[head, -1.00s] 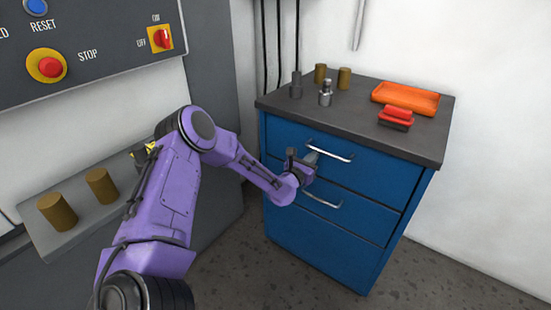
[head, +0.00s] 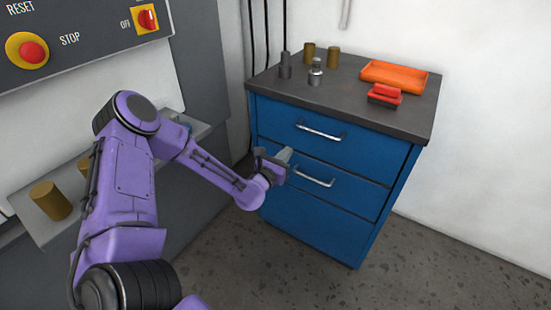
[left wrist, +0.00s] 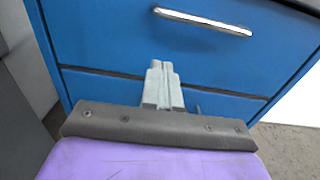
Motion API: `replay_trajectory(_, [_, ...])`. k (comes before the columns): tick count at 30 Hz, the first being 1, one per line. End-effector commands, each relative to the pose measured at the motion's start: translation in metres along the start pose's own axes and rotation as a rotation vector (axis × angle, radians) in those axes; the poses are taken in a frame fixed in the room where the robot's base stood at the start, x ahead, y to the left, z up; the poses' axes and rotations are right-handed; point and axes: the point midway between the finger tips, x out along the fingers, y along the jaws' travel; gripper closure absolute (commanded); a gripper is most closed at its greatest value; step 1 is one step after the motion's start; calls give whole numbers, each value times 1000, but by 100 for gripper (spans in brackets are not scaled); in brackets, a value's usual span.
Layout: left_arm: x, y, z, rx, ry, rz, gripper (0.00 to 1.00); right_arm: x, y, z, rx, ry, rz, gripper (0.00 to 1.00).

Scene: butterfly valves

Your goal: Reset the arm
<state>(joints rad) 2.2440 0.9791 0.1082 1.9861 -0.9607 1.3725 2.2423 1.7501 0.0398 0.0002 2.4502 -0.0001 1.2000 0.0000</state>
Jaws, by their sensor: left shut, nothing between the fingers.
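My left arm comes in from the left in the head view, purple with dark joints. Its gripper (head: 284,156) is in front of the blue drawer cabinet (head: 300,205), level with the upper drawers. In the left wrist view the two grey fingers (left wrist: 162,84) are shut together with nothing between them. Beyond them is the blue drawer front with a silver handle (left wrist: 203,21), and the fingers appear apart from that handle. My right gripper is not in view.
On the cabinet's dark top (head: 350,98) are an orange tray (head: 394,76), a red and black block (head: 384,95), two brown cylinders and small grey parts. A control panel (head: 85,30) with a red stop button and switch is at upper left. A grey ledge holds brown cylinders (head: 50,200). Floor at right is clear.

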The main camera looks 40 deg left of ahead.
Motion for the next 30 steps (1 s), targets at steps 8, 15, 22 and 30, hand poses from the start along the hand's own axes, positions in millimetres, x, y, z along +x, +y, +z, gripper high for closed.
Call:
replay_trajectory(8, [-32, -3, 0, 0, 1, -6, 100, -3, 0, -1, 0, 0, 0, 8])
replay_trajectory(15, [-34, -2, -1, 20, 2, -4, 100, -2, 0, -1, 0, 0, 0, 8])
replay_trajectory(22, [-42, 0, -22, 573, 128, 11, 100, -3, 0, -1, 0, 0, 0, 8])
replay_trajectory(30, [-146, -50, -124, 1739, 549, -557, 100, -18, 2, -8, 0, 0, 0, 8])
